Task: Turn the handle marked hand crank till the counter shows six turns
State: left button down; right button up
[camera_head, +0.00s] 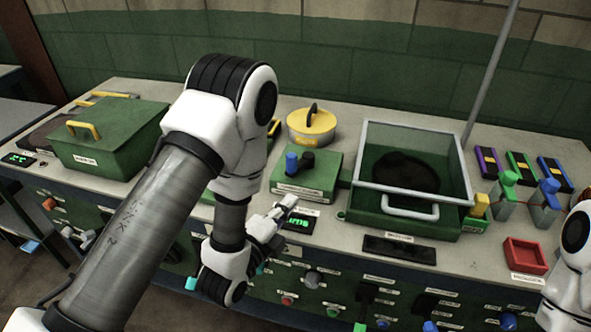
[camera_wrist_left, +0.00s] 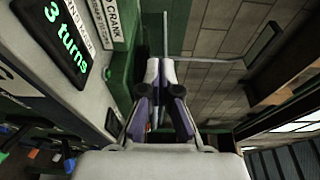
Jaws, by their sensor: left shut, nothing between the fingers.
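A green box (camera_head: 309,173) with a blue upright knob (camera_head: 292,161) and a dark part beside it stands at mid-table in the head view. The wrist view shows a white label (camera_wrist_left: 112,22) reading "crank" next to a black counter (camera_wrist_left: 62,40) that reads "3 turns" in green. In the head view the counter (camera_head: 299,224) sits in front of the green box, its text too small to read. My left gripper (camera_head: 289,204) is shut and empty near the counter, in front of the box and apart from the knob. Its closed fingers (camera_wrist_left: 164,75) show in the wrist view.
A glass-walled green bin (camera_head: 405,223) stands to the right, a lidded green box (camera_head: 108,150) to the left. A round yellow-lidded pot (camera_head: 311,123) is behind. A red tray (camera_head: 525,256) is at right, near my right arm. Knobs line the table's front panel.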

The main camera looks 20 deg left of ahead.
aim_at(295, 172)
pick_arm(q)
jog(key=w+p, duration=0.1)
jog(key=w, duration=0.2)
jog(key=w+a+p, duration=0.1)
jog(key=w, duration=0.3)
jog(key=w+a+p, duration=0.1)
jog(key=w+p, duration=0.1)
jog(key=w, duration=0.1)
jog(key=shift+w+r, duration=0.1)
jog(key=shift+w, duration=0.05)
jog(key=shift+a, duration=0.3)
jog(key=shift+d, duration=0.15)
jog(key=shift+w, duration=0.1)
